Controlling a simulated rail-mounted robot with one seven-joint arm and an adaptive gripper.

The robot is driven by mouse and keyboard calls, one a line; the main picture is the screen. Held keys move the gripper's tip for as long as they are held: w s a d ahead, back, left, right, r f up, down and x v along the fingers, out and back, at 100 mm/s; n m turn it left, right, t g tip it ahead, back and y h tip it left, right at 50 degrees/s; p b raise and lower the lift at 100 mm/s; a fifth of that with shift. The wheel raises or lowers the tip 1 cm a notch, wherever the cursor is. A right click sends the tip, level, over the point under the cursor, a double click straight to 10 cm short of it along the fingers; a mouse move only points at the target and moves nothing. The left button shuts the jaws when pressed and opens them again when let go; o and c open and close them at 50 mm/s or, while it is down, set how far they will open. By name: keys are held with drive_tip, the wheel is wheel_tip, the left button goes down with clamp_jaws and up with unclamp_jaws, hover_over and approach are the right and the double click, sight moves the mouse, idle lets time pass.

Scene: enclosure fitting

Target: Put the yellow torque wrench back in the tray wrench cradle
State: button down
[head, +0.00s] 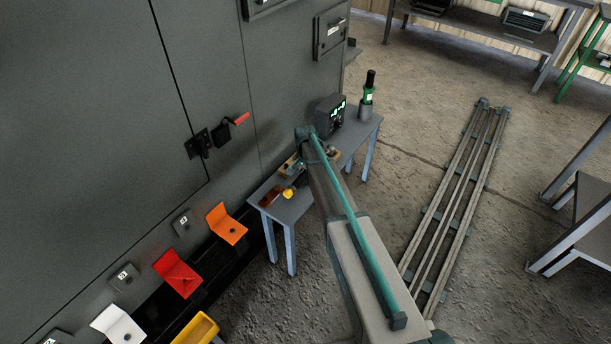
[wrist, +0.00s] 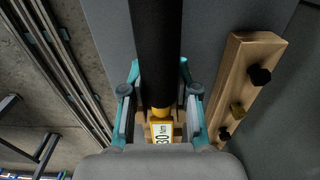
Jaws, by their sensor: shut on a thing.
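The torque wrench (wrist: 160,125) is in the wrist view, with a long black handle running up the picture and a yellow body with a "30" label. My gripper (wrist: 158,112) is shut on it, one teal-and-grey finger on each side. Tan wood shows just behind the wrench between the fingers; I cannot tell whether it is the cradle or whether the wrench touches it. In the head view my arm covers most of the gripper and the wrench.
A wooden rack with dark knobs (wrist: 245,85) stands right of the wrench. On the narrow grey table (head: 288,212) are a small yellow item (head: 288,192), an instrument with a green display (head: 331,112) and a green-and-black bottle-shaped tool (head: 368,90). A grey cabinet (head: 110,110) borders the table's left side.

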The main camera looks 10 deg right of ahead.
drive_tip(key=shift+r, duration=0.1)
drive_tip(key=c, duration=0.8)
unclamp_jaws()
wheel_tip(320, 180, up, 12)
drive_tip(key=s+f+n+g, duration=0.1)
drive_tip(key=s+f+n, duration=0.2)
drive_tip(key=s+f, duration=0.5)
drive_tip(key=s+f+n+g, duration=0.15)
drive_tip(key=s+f, duration=0.25)
drive_tip(key=s, duration=0.9)
drive_tip(key=s+f+n, duration=0.4)
drive_tip(key=s+f, duration=0.3)
drive_tip(key=s, duration=0.3)
drive_tip(key=s+f+g, duration=0.1)
drive_tip(key=s, duration=0.9)
drive_tip(key=s+f+g, duration=0.2)
drive_tip(key=s, duration=0.8)
drive_tip(key=s+f+n+g, duration=0.1)
drive_tip(key=s+f, duration=0.1)
drive_tip(key=s, duration=0.8)
drive_tip(key=shift+g, duration=0.25)
